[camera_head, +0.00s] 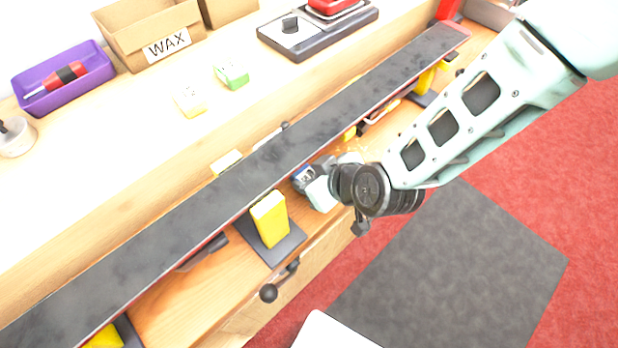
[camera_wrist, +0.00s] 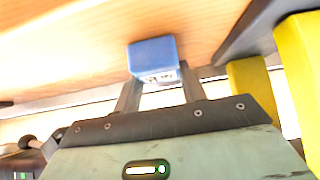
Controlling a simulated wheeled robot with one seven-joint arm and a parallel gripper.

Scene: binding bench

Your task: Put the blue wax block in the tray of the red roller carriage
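The blue wax block (camera_wrist: 153,57) is between the two fingertips of my gripper (camera_wrist: 160,84) in the wrist view. The fingers lie against its two sides, and a pale label shows on its near face. In the head view the block (camera_head: 303,178) is low beside the long dark ski, with my gripper (camera_head: 318,186) at it. I cannot tell whether it still touches the wood. A red part (camera_head: 332,5) on a dark unit with a knob stands at the top. Another red part (camera_head: 447,9) is at the ski's far end. I cannot tell which is the roller carriage; no tray shows clearly.
The ski (camera_head: 250,175) crosses the bench on supports with yellow pads (camera_head: 270,218). A green block (camera_head: 232,75) and a pale yellow block (camera_head: 190,101) lie on the upper bench. A WAX box (camera_head: 150,30) and a purple bin (camera_head: 62,80) stand behind.

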